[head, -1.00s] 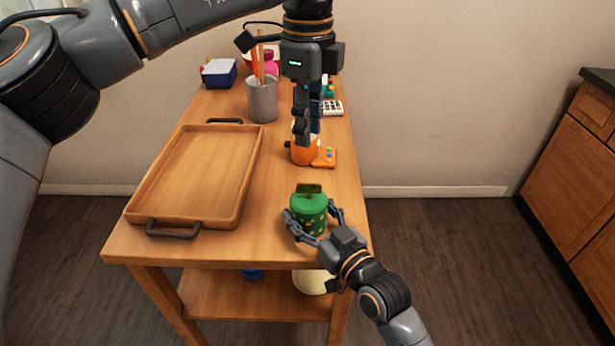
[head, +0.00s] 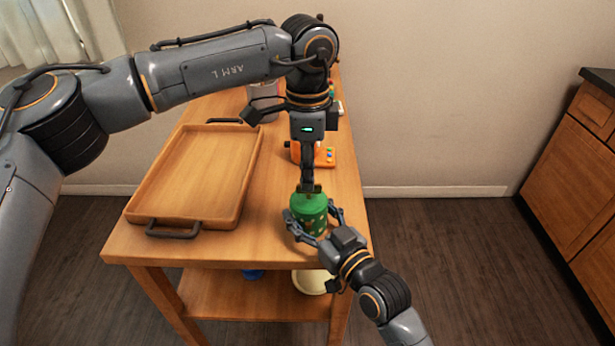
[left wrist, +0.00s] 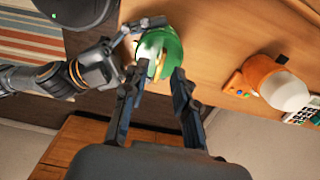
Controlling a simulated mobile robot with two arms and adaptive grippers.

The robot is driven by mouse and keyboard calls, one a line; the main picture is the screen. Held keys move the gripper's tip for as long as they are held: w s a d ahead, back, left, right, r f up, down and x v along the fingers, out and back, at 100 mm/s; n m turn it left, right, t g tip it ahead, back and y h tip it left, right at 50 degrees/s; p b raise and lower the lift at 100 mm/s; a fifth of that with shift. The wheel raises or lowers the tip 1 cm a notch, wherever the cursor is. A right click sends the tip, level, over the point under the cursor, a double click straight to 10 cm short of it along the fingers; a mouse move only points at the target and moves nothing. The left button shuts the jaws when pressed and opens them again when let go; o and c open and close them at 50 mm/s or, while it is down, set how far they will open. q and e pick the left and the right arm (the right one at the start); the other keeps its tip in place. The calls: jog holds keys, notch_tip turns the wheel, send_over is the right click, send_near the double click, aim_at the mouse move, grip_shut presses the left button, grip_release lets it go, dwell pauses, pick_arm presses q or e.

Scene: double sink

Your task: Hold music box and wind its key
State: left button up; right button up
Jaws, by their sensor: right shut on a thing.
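The green music box (head: 308,213) stands upright near the front right of the wooden table. My right gripper (head: 315,225) is shut around its sides from the front right. I cannot tell whether either finger touches the key.
A wooden tray (head: 238,190) with dark handles lies on the table's left. Behind the box are an orange item (head: 295,152) and a small orange device with coloured buttons (head: 328,156). A grey cup (head: 263,95) stands farther back, partly hidden by my left arm.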

pick_arm(q)
jog(key=shift+f, duration=1.05)
grip_shut()
